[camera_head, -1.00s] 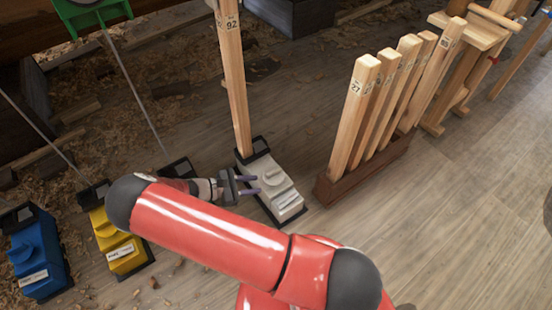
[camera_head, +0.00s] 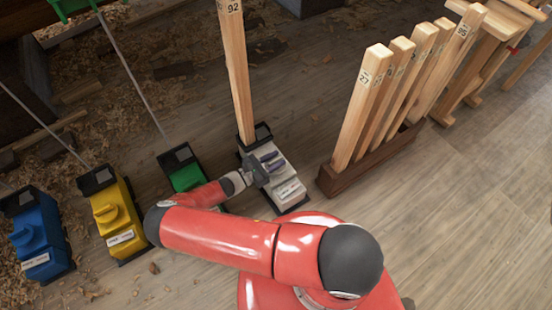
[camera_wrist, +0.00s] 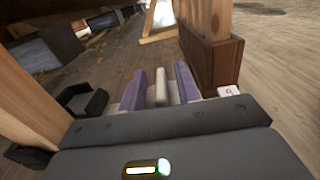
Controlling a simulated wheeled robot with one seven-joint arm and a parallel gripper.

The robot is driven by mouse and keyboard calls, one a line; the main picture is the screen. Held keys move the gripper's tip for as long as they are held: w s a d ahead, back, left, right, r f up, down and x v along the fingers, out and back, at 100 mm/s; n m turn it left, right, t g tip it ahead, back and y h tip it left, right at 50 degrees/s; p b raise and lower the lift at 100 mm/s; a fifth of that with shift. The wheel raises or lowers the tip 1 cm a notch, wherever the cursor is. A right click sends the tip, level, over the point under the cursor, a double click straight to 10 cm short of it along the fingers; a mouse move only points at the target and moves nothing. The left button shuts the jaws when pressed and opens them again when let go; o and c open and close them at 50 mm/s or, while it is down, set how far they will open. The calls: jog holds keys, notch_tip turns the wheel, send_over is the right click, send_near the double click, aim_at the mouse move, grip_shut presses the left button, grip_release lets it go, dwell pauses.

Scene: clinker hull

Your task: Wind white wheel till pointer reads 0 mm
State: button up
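The white jack unit (camera_head: 287,190) stands on the floor, with a wooden post (camera_head: 238,80) marked 92 rising from its back end. My gripper (camera_head: 272,160) is over the unit's top, where the white wheel is mostly hidden in the head view. In the wrist view, my two purple fingers (camera_wrist: 161,76) stand on either side of a pale upright bar (camera_wrist: 161,88), apparently the wheel's grip. A narrow gap shows on each side of the bar, so the fingers look open around it. The pointer and its scale cannot be read in either view.
Green (camera_head: 186,178), yellow (camera_head: 118,215) and blue (camera_head: 38,245) units stand to the left. A brown rack (camera_head: 345,178) of numbered wooden posts stands close on the right.

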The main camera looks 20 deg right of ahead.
jog(key=shift+d, duration=0.25)
grip_shut()
jog(key=shift+f+b, duration=0.1)
jog(key=shift+b, duration=0.2)
